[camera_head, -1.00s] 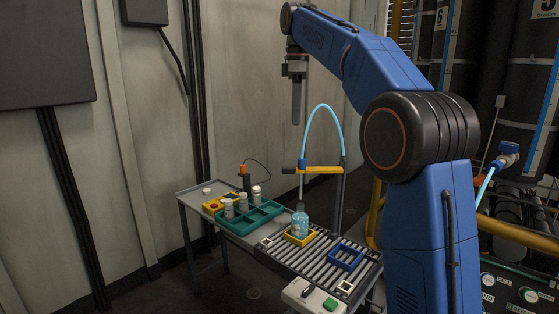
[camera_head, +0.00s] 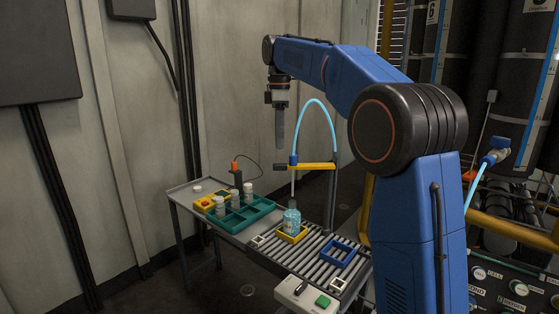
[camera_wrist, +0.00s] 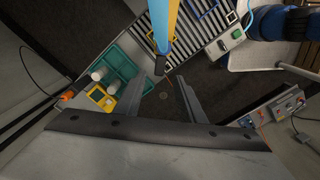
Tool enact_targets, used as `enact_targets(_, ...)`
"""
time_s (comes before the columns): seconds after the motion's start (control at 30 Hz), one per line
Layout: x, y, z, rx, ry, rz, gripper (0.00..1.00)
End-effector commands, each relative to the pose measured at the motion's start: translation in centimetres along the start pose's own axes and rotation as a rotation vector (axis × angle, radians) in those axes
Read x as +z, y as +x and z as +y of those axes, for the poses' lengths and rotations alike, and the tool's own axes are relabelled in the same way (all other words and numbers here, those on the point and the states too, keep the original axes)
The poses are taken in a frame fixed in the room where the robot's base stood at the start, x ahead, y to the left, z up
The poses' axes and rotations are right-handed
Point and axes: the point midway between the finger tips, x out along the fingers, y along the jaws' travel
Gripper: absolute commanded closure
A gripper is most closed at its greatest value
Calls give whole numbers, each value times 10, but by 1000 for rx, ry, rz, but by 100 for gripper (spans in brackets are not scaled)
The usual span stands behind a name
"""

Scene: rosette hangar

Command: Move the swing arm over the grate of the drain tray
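The swing arm (camera_head: 315,166) is a yellow bar on a dark post, with a dark block at its left end. A light blue hose loops from the post to a nozzle on it. The nozzle hangs over a bottle of blue liquid (camera_head: 292,222) in a yellow frame (camera_head: 287,238). The slatted grate-like surface (camera_head: 310,257) lies beneath; I cannot tell which part is the drain tray. My gripper (camera_head: 280,146) points down above the arm's left end, apart from it. In the wrist view my gripper (camera_wrist: 162,85) is open and empty, with the swing arm (camera_wrist: 176,22) beyond.
A teal tray (camera_head: 262,207) with several white-capped jars stands left of the bottle. A blue frame (camera_head: 337,253) sits on the slats at right. A white box with a green button (camera_head: 322,301) is at the front. The wall is close behind at left.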

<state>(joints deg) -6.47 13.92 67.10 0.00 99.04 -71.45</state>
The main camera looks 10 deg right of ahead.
Motion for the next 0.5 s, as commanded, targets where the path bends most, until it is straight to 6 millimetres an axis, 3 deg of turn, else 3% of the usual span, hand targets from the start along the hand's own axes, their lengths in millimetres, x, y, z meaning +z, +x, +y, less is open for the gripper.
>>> enact_targets(0.3, 0, 54, -1, -2, 0, -1, 64)
enact_targets(0.5, 0, 72, 0, 0, 0, 0, 64)
